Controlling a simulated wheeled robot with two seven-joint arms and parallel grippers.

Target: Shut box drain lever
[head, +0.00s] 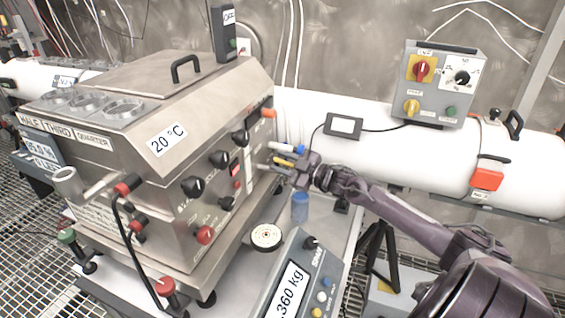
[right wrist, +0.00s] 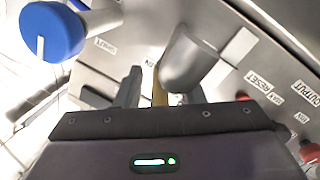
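The steel box (head: 200,130) stands on the left and middle of the head view, with knobs, levers and labels on its front panel. At its right end a yellow lever (head: 284,161) and a blue-handled lever (head: 281,148) stick out. Which one is labelled drain cannot be read. My right gripper (head: 276,168) is at these levers. In the right wrist view its fingers (right wrist: 160,92) stand apart, with a narrow yellow lever part (right wrist: 158,88) between them. A round blue handle (right wrist: 52,30) is at upper left. Contact with the yellow part cannot be told. My left gripper is not in view.
A blue container (head: 299,208) stands below my right gripper. A scale display (head: 290,285) and a small round dial (head: 266,236) are in front of the box. A grey control box (head: 440,85) sits on a white pipe (head: 385,150) behind. A grey cylindrical part (right wrist: 190,58) is close beside the fingers.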

